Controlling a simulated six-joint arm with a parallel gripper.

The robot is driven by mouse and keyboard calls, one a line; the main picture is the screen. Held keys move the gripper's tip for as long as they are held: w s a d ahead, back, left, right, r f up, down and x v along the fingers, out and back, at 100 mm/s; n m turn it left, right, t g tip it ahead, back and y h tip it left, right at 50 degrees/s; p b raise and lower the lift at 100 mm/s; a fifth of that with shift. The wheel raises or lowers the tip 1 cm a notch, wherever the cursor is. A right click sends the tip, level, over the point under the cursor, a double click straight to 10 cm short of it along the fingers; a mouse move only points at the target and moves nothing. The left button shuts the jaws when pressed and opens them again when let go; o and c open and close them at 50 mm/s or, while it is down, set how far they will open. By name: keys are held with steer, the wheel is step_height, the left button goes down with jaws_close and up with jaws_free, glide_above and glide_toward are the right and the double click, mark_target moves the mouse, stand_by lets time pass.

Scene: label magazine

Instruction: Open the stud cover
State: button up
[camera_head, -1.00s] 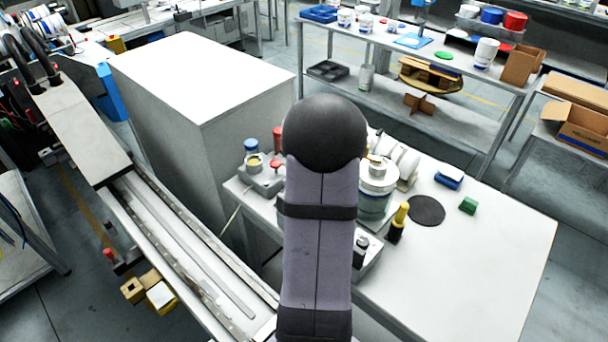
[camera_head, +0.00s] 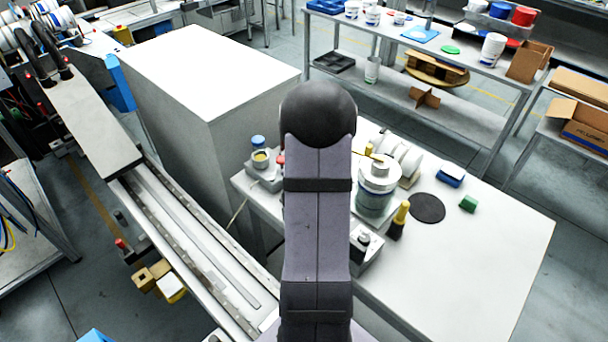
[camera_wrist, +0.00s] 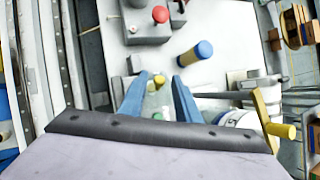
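In the wrist view, my gripper (camera_wrist: 160,77) shows two blue fingers standing apart. A small pale yellowish thing shows in the gap between them; I cannot tell whether it touches a finger. I cannot pick out the stud cover for certain in either view. In the head view my own arm hides my gripper and part of the worktable. A grey box with a red button (camera_wrist: 147,27) is at the top of the wrist view.
The white worktable (camera_head: 470,270) is clear at the front right. A blue-capped yellow cylinder (camera_wrist: 190,56) is just beyond my fingers.

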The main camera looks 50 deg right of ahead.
steer(key=shift+r, duration=0.1)
steer(key=shift+s+a+r, duration=0.2)
steer(key=shift+r, duration=0.3)
steer(key=s+a+r+b, duration=0.3)
steer(key=s+a, duration=0.6)
steer(key=s, duration=0.2)
stand_by(0.4)
steer(key=shift+o, duration=0.2)
steer(key=w+d+r+n+t+y+b, duration=0.25)
steer(key=w+d+b, duration=0.3)
steer(key=w, duration=0.45)
steer(key=shift+s+d+g+y+b, duration=0.85)
steer(key=shift+d+g+b, duration=0.85)
steer(key=shift+d, duration=0.8)
steer(key=shift+p+x, duration=1)
steer(key=shift+x, duration=2.65)
steer(key=shift+w, duration=0.1)
